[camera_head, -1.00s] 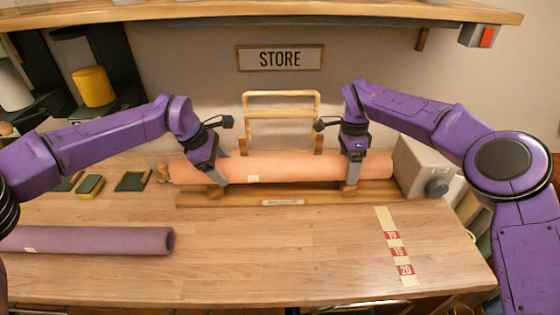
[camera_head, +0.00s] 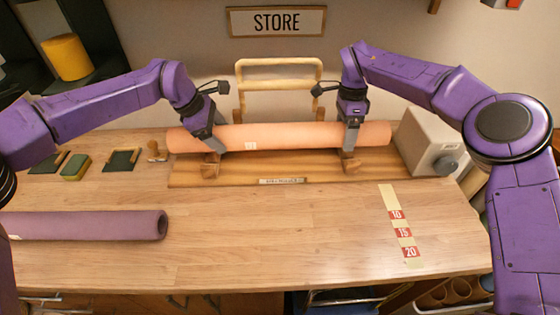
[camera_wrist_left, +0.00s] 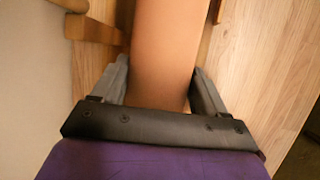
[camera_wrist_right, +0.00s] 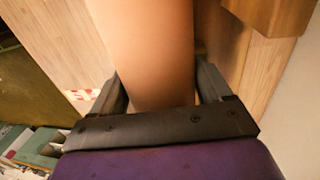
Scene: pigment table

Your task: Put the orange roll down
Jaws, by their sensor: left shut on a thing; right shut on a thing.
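The orange roll (camera_head: 275,137) lies level across the back of the table, above a wooden stand (camera_head: 280,172) with two cradle blocks, the left one (camera_head: 210,166) and the right one (camera_head: 350,164). My left gripper (camera_head: 216,143) is shut around the roll near its left end. My right gripper (camera_head: 350,137) is shut around it nearer the right end. Both wrist views show the roll between the fingers, in the left wrist view (camera_wrist_left: 168,50) and the right wrist view (camera_wrist_right: 145,50). I cannot tell whether the roll touches the blocks; its underside is partly hidden.
A purple roll (camera_head: 85,225) lies at the front left. A grey box (camera_head: 427,140) with a knob stands beside the orange roll's right end. A wooden frame (camera_head: 278,66) stands behind it. A numbered tape strip (camera_head: 402,225) marks the right side. The front middle of the table is clear.

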